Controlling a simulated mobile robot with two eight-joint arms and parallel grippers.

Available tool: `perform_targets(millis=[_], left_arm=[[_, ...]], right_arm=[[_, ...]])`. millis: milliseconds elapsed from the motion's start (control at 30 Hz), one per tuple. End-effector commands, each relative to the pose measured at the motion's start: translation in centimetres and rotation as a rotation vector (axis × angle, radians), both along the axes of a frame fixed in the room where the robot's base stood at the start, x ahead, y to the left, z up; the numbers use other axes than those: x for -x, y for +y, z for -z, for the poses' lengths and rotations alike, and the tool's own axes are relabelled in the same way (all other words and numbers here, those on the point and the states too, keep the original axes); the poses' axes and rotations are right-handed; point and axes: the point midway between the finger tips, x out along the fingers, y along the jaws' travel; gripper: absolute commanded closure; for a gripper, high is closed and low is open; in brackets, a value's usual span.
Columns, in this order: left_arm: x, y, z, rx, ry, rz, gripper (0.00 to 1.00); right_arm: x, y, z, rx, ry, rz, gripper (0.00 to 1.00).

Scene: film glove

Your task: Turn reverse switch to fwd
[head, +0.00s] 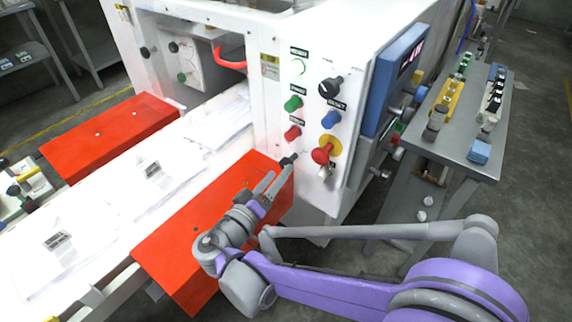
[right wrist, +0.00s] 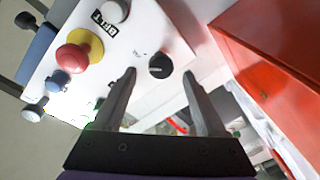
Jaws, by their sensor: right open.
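The likely reverse switch is a black round knob (head: 288,160) low on the white control panel (head: 270,110), below a red button. In the right wrist view this black knob (right wrist: 160,66) lies just beyond and between the fingertips, with a light mark on its face. Small lettering beside it is too blurred to read, so I cannot tell its setting. My right gripper (head: 277,175) is open and points at the knob; in the wrist view its two fingers (right wrist: 159,75) stand on either side of it. Contact cannot be told. My left gripper is not in view.
A red emergency button (head: 320,155) on a yellow disc, a blue knob (head: 331,118) and a grey knob labelled BELT (right wrist: 116,10) sit nearby. A red cover (head: 190,255) lies under my right gripper. A grey side table (head: 470,125) stands right.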

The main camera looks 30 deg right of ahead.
Motion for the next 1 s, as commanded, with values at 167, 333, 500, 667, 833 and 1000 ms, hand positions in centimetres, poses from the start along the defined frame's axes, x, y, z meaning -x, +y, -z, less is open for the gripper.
perform_targets(millis=[167,333,500,667,833,1000], left_arm=[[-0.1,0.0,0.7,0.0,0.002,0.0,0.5],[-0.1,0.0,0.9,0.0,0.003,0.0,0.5],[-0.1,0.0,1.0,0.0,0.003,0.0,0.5],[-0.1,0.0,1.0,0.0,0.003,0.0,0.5],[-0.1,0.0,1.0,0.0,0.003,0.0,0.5],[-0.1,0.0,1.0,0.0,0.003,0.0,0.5]], right_arm=[[-1.5,-2.9,0.1,0.001,0.002,0.003,0.26],[-2.4,-4.3,0.1,0.001,0.002,0.001,0.26],[-2.6,-4.7,0.0,-0.001,0.002,-0.001,0.26],[-2.6,-4.7,0.0,-0.001,0.002,-0.001,0.26],[-2.6,-4.7,0.0,0.0,0.002,-0.001,0.51],[-2.6,-4.7,0.0,-0.001,0.003,-0.001,0.82]])
